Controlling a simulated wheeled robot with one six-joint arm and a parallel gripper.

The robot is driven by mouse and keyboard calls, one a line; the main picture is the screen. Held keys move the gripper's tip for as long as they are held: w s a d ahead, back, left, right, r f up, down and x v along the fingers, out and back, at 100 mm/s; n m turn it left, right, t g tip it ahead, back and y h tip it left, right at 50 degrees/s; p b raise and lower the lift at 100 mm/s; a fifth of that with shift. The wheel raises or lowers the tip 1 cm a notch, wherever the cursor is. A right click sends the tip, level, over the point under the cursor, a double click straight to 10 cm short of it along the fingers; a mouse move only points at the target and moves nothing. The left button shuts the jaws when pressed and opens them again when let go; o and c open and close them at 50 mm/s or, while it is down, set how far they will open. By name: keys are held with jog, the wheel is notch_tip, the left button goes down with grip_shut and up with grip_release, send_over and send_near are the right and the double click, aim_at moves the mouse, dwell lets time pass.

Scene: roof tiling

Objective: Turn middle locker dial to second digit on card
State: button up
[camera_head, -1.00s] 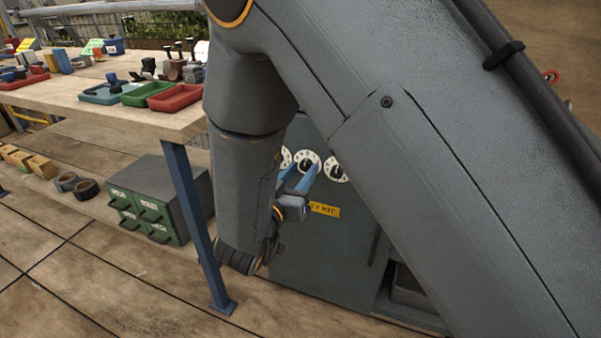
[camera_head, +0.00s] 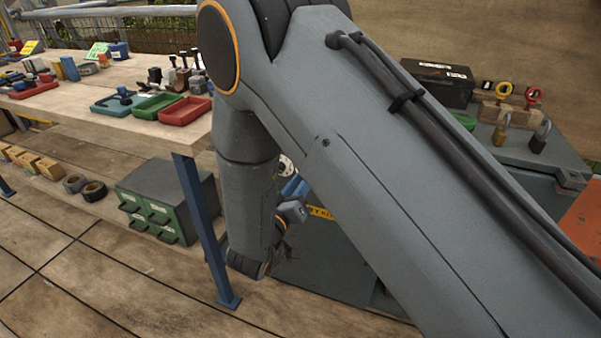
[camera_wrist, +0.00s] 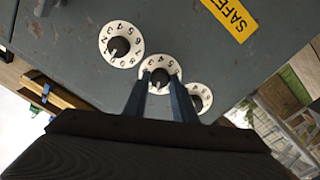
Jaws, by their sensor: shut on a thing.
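The grey locker door (camera_wrist: 85,65) carries three white dials with black knobs in the wrist view. The middle dial (camera_wrist: 149,64) sits between my two blue fingers, its digits partly hidden by them. My gripper (camera_wrist: 160,84) is shut on the middle dial's black knob (camera_wrist: 160,76). Another dial (camera_wrist: 121,44) is at upper left, and a third dial (camera_wrist: 204,92) is at lower right, partly behind a finger. In the head view my arm hides most of the locker (camera_head: 315,262) and its dials. I cannot make out a card with digits.
A yellow label (camera_wrist: 232,15) is on the locker door. A blue table leg (camera_head: 205,230) stands left of my forearm, with a green drawer cabinet (camera_head: 165,200) beyond. Padlocks (camera_head: 540,137) and a black case (camera_head: 437,82) are on top at the right.

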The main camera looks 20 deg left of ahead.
jog(key=shift+n+p, duration=1.3)
jog(key=o, duration=1)
jog(key=shift+o, duration=0.2)
jog(key=s, duration=0.7)
jog(key=shift+s+a, duration=0.35)
jog(key=shift+a, duration=0.05)
jog(key=shift+f, duration=0.1)
